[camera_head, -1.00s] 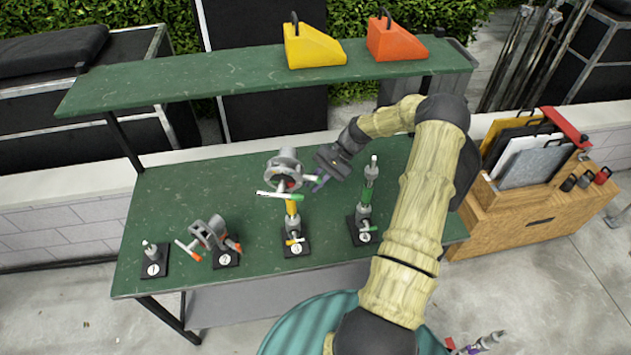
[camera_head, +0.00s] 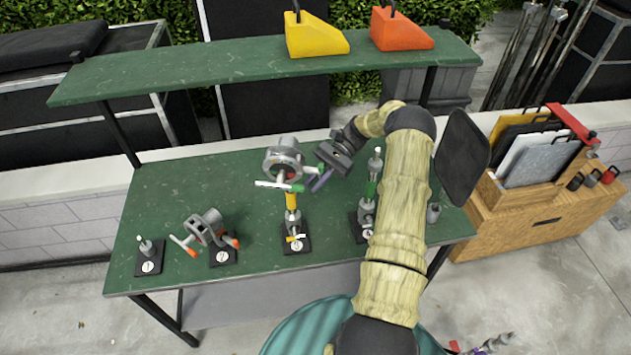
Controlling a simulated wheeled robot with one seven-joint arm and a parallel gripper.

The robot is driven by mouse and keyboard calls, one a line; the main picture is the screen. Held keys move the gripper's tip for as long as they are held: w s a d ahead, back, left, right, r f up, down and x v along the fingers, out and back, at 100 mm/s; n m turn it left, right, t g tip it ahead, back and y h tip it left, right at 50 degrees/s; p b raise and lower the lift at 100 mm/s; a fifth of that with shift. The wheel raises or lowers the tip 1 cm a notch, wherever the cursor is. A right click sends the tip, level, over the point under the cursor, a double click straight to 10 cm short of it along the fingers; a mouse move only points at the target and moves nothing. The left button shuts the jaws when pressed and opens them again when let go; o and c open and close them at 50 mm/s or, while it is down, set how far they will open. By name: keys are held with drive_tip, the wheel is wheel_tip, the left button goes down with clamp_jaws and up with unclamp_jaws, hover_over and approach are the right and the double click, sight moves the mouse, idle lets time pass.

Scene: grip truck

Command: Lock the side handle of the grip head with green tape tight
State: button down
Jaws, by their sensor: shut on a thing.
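The grip head with green tape (camera_head: 283,157) is grey and round, and sits on top of the yellow-banded post of stand 3 (camera_head: 297,246). Its side handle (camera_head: 271,184) is a pale bar with a green end (camera_head: 297,188) on the right. My gripper (camera_head: 320,181) is at the right of this head, beside the green end, and is shut on the side handle. The exact contact is small and partly hidden by the gripper. Another grip head with orange-red tips (camera_head: 208,230) sits low on stand 2.
Stand 1 (camera_head: 147,255) is at the left of the green table (camera_head: 180,190). Stand 4, with a green-banded post (camera_head: 369,190), is close right of my gripper, partly behind my arm. A shelf (camera_head: 200,75) above the table's back holds yellow (camera_head: 315,38) and orange (camera_head: 400,30) wedges.

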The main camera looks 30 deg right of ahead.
drive_tip(key=shift+s+f, duration=0.1)
drive_tip(key=shift+f, duration=0.05)
drive_tip(key=c, duration=1.4)
unclamp_jaws()
drive_tip(key=shift+c, duration=0.2)
drive_tip(key=shift+d, duration=0.1)
